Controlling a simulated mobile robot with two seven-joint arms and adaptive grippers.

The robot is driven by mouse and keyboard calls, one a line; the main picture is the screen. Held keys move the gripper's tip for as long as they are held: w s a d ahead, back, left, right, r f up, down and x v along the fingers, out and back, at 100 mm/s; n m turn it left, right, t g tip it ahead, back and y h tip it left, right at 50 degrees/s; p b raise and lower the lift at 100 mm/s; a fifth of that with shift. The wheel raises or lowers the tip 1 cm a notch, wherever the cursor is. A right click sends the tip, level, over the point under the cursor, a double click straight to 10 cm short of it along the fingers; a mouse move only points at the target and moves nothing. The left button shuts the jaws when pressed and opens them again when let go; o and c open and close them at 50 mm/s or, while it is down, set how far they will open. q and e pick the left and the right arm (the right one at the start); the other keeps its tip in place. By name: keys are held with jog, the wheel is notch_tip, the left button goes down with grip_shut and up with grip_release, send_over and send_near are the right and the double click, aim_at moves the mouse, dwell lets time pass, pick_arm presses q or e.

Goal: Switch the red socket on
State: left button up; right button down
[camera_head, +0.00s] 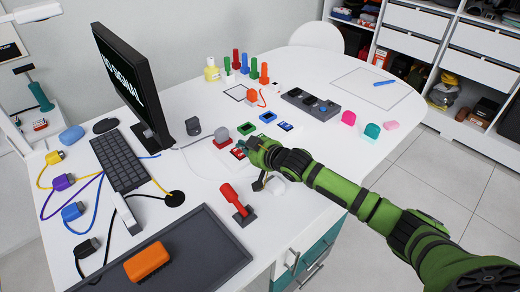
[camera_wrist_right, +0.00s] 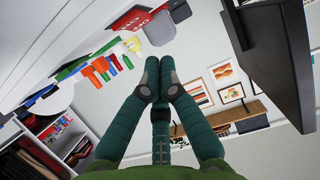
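The red socket (camera_head: 238,154) is a small flat red piece on the white desk, left of my right gripper and partly covered by it. In the right wrist view a red piece with white lettering (camera_wrist_right: 130,18) shows at the top, beyond the fingertips; the lettering is too small to read surely. My right gripper (camera_head: 248,148) is just above or against the red socket's right side; I cannot tell whether it touches. In the wrist view the two fingertips (camera_wrist_right: 160,64) are together with nothing seen between them. My left gripper is not in view.
A green socket (camera_head: 246,129) and a blue socket (camera_head: 268,117) lie behind. A grey-domed piece (camera_head: 222,136) is close on the left. A red lever (camera_head: 234,198) stands nearer the front.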

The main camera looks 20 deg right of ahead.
notch_tip(320, 180, up, 2)
jog(key=shift+r+p, duration=0.25)
jog(key=shift+p, duration=0.45)
pick_arm(q)
jog(key=b, duration=0.2)
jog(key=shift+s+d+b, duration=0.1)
jog(key=shift+b, duration=0.25)
pick_arm(e)
jog(key=f+v, duration=0.2)
jog(key=v, duration=0.8)
jog(key=shift+s, duration=0.4)
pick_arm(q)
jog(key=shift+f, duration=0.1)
pick_arm(e)
jog(key=shift+d+f, duration=0.15)
